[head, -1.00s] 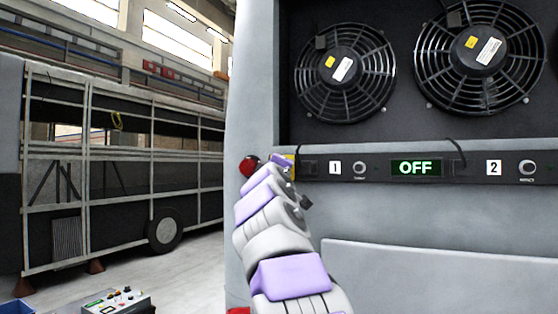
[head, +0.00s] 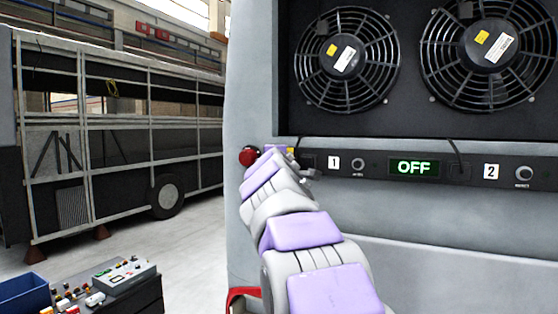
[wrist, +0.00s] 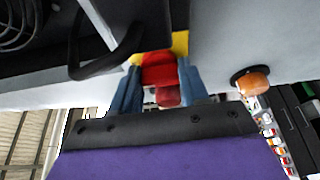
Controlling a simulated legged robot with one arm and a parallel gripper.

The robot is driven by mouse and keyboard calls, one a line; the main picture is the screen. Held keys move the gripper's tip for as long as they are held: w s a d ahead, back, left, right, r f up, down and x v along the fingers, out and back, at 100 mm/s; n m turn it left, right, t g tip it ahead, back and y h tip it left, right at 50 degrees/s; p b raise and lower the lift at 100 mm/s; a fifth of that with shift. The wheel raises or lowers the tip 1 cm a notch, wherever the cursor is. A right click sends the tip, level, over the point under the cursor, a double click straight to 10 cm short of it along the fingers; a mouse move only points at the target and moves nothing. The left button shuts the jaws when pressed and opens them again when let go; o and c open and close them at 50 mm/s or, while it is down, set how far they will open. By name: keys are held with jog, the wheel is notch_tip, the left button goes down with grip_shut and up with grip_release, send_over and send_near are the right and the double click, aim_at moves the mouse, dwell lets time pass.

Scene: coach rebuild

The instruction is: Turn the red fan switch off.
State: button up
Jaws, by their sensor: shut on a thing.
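The red fan switch (wrist: 160,72) sits on a yellow plate (wrist: 180,42) in the wrist view. My gripper (wrist: 160,84) has one blue finger on each side of the switch and is shut on it. In the head view my arm hides the switch, and only a bit of the yellow plate (head: 291,151) shows at the left end of the black panel strip. The display (head: 414,167) on that strip reads OFF in green. Two black fans, the left (head: 346,60) and the right (head: 488,52), sit above the strip.
A round red button (head: 249,156) is on the grey wall just left of my gripper. A cable (wrist: 105,55) loops close by in the wrist view. A control box (head: 122,274) and a blue bin (head: 24,292) stand at lower left. A coach frame (head: 110,130) is behind.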

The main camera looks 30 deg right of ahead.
jog(key=shift+w+f, duration=0.1)
jog(key=shift+f, duration=0.2)
jog(key=o, duration=1.1)
jog(key=shift+w+a, duration=0.15)
jog(key=shift+w, duration=0.1)
jog(key=shift+c, duration=0.2)
jog(key=b+v, duration=0.4)
jog(key=v, duration=1.3)
jog(key=shift+s+a+r, duration=0.15)
jog(key=shift+s+a, duration=0.05)
jog(key=shift+s, duration=0.05)
